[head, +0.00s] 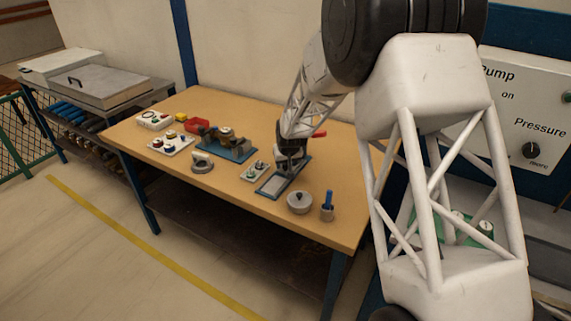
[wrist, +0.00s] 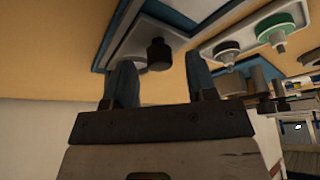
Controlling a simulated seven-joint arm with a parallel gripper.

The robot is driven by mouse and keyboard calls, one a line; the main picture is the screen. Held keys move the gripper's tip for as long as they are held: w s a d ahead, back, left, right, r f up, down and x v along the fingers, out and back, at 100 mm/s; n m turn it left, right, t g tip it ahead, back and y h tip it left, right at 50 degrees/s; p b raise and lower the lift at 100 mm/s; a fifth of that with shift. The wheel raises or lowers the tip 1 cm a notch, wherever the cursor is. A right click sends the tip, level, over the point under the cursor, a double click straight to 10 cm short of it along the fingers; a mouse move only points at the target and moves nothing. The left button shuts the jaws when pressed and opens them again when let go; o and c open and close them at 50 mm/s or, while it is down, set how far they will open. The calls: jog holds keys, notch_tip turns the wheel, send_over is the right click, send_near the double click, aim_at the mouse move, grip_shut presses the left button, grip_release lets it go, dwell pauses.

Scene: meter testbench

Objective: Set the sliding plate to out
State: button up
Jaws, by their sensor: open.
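The sliding plate unit, a grey plate in a blue frame (head: 272,185), lies on the wooden table near its front edge in the head view. My gripper (head: 287,163) is over its far part and hides much of it. In the wrist view the light plate (wrist: 136,40) with its blue border shows at the top, with a dark round knob (wrist: 159,55) standing out from it. My gripper (wrist: 158,66) is open, with one blue finger on each side of the knob. I cannot tell whether either finger touches it.
A small panel with green knobs (head: 255,170) is close on the left. A grey lidded pot (head: 300,202) and a cup with a blue handle (head: 327,207) stand on the right. A blue-based fixture (head: 228,146) is farther left. A red item (head: 319,134) shows behind my gripper.

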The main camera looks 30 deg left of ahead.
jog(key=shift+w+a+f, duration=0.1)
jog(key=shift+a+f, duration=0.05)
jog(key=shift+f, duration=0.3)
grip_shut()
